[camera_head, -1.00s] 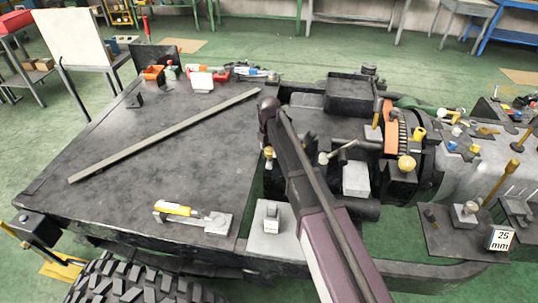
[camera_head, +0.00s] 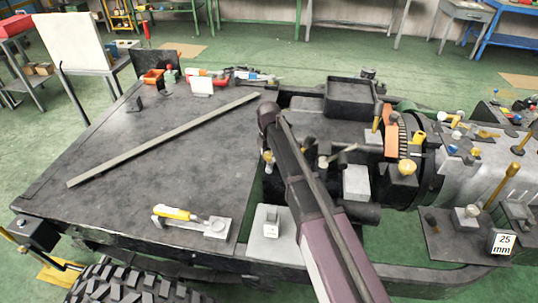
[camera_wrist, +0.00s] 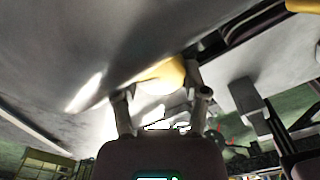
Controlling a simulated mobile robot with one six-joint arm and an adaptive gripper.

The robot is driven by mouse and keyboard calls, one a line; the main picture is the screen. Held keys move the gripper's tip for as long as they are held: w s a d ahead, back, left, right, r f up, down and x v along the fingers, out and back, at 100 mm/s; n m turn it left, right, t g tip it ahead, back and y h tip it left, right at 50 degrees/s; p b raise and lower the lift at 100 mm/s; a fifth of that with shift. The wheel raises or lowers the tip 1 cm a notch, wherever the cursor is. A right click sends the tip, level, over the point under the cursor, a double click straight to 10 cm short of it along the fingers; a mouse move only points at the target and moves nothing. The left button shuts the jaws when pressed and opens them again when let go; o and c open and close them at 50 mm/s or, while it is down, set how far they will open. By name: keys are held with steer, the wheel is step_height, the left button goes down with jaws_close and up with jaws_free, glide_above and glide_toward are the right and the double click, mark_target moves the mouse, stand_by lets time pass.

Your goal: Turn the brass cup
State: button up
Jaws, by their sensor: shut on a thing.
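In the wrist view, a rounded yellow brass piece (camera_wrist: 163,77), which looks like the brass cup, sits at the fingertips of my gripper (camera_wrist: 160,96). The two fingers stand on either side of it and are shut on it. Its far side and lower edge are blurred or hidden. In the head view, my arm reaches over the chassis, and my gripper is hidden behind it. A small brass piece (camera_head: 268,158) shows just left of my arm there; I cannot tell whether it is the same cup.
A brass knob (camera_head: 407,167) and a grey block (camera_head: 356,183) are right of my arm. A small block on a plate (camera_head: 271,222) lies close to its left. A yellow-handled tool (camera_head: 175,213) and a long bar (camera_head: 165,140) lie on the dark plate, otherwise mostly bare (camera_head: 150,180).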

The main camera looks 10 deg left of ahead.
steer(key=shift+m, duration=0.7)
steer(key=o, duration=0.9)
steer(key=shift+c, duration=0.2)
steer(key=shift+n, duration=0.5)
